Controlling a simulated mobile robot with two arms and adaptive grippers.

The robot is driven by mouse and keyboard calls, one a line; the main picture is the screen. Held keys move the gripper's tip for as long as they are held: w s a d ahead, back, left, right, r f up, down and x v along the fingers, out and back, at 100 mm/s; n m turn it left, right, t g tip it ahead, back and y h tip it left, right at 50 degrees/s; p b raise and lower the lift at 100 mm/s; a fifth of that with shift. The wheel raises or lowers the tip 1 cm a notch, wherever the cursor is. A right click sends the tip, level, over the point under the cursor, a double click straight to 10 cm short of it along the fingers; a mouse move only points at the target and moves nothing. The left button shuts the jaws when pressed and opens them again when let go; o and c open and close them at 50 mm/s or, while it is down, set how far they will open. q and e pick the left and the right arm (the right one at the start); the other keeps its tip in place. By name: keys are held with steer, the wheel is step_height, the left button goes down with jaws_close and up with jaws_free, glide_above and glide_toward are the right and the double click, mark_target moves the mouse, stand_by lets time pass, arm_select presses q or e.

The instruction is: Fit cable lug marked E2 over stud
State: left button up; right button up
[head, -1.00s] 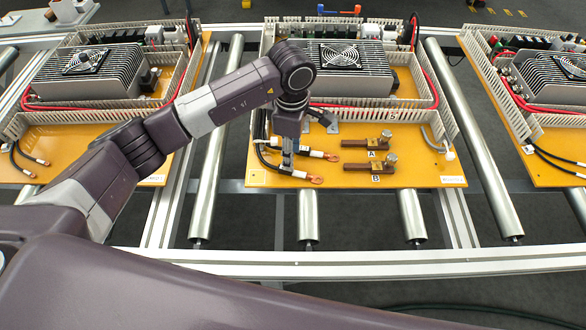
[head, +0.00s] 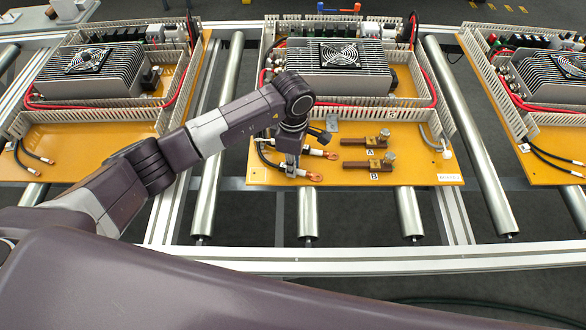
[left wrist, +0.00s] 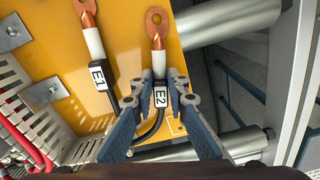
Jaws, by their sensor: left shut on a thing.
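The E2 cable has a copper ring lug, a white sleeve and an "E2" label (left wrist: 159,95) in the left wrist view. Its lug (head: 315,177) points right in the head view. My left gripper (head: 291,172) is shut on the E2 cable at the label, behind the lug; its fingers (left wrist: 159,82) stand on both sides of it. The E1 cable lug (head: 332,155) lies just behind it, label E1 (left wrist: 98,76) readable in the wrist view. Two brown blocks with studs, marked A (head: 366,142) and B (head: 364,165), are to the right. My right gripper is not in view.
The yellow board (head: 420,165) carries a finned unit with a fan (head: 340,54) behind, and slotted wiring duct (head: 445,100) along its sides. Metal rollers (head: 410,212) lie beneath. Similar boards stand left (head: 80,165) and right (head: 535,150). Bare board lies between lugs and blocks.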

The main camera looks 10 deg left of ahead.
arm_select(q)
steer(key=shift+r, duration=0.1)
jaws_close()
step_height(320, 180, up, 20)
steer(key=b, duration=0.3)
steer(key=shift+b, duration=0.3)
steer(key=shift+f, duration=0.2)
